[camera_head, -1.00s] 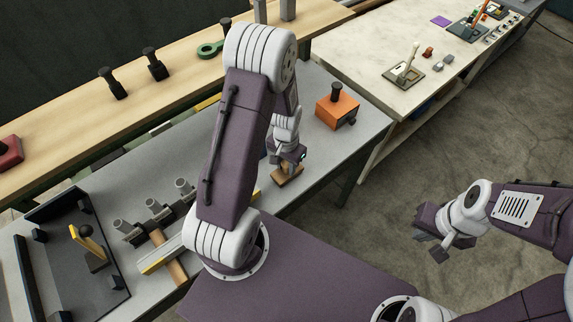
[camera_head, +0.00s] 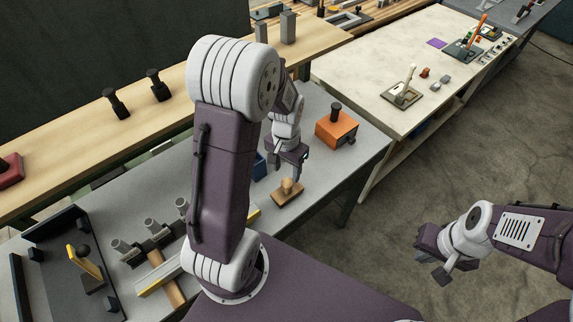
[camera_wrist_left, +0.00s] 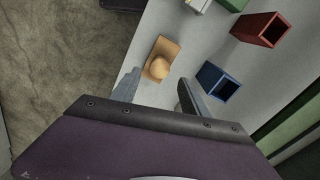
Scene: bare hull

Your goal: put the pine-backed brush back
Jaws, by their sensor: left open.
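The pine-backed brush (camera_head: 287,193), a pale wooden block with a rounded knob on top, lies on the grey bench (camera_head: 330,180) near its front edge. My left gripper (camera_head: 287,168) is above the brush, open and empty, with a gap between its fingers and the knob. In the left wrist view the brush (camera_wrist_left: 163,60) lies just beyond the fingertips (camera_wrist_left: 160,82), roughly midway between them, on the bare bench top. My right gripper (camera_head: 442,268) hangs over the floor at the right, away from the benches; its jaw opening is unclear.
In the left wrist view a blue open box (camera_wrist_left: 218,82) and a red open box (camera_wrist_left: 262,30) stand beside the brush. An orange block with a black knob (camera_head: 337,130) stands behind it to the right. A dark tray (camera_head: 62,262) is at the left. Bench space right of the brush is clear.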

